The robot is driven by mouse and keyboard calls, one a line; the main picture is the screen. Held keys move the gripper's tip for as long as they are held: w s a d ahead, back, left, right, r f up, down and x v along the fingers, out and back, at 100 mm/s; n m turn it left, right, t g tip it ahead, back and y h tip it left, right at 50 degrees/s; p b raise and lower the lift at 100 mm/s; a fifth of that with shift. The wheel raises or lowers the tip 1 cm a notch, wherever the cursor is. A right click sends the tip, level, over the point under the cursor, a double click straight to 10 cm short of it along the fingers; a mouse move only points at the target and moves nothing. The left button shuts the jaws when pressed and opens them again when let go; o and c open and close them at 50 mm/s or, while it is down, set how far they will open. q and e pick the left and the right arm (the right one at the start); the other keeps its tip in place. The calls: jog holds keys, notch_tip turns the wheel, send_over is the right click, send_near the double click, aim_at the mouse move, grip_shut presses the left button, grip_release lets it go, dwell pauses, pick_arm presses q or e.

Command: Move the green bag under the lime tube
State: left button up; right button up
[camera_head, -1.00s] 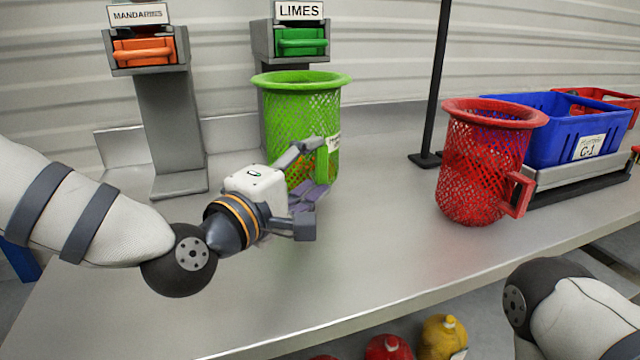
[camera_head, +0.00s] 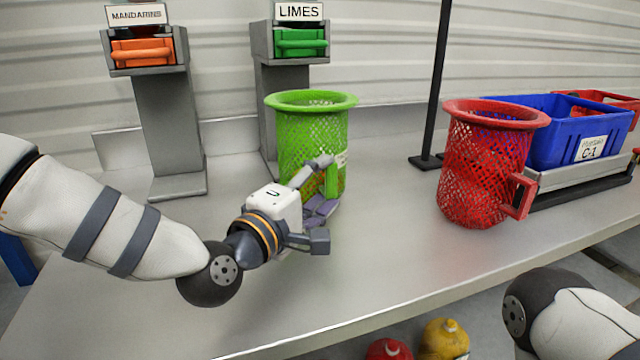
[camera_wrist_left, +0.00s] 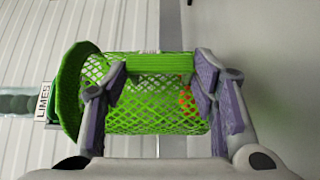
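The green mesh bag (camera_head: 311,125) stands upright in front of the LIMES dispenser (camera_head: 259,45), which has a green handle and a grey column. My left gripper (camera_head: 325,185) is at the front right of the bag, with its fingers on the bag's green side handle (camera_head: 332,180). In the left wrist view, the fingertips (camera_wrist_left: 161,78) hold opposite ends of the handle, with the green mesh (camera_wrist_left: 155,115) behind. The bag's base is partly hidden by the gripper, so I cannot tell if it touches the table. My right gripper is out of view; only part of that arm shows.
The MANDARINS dispenser (camera_head: 165,100) stands left of the limes one. A red mesh bag (camera_head: 482,165) and a blue crate (camera_head: 570,135) stand right, past a black post (camera_head: 436,80). The table (camera_head: 390,250) is clear at its front middle.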

pick_arm(q)
jog(key=o, duration=0.4)
jog(key=shift+r, duration=0.2)
jog(key=v, duration=1.2)
jog(key=shift+p, duration=0.4)
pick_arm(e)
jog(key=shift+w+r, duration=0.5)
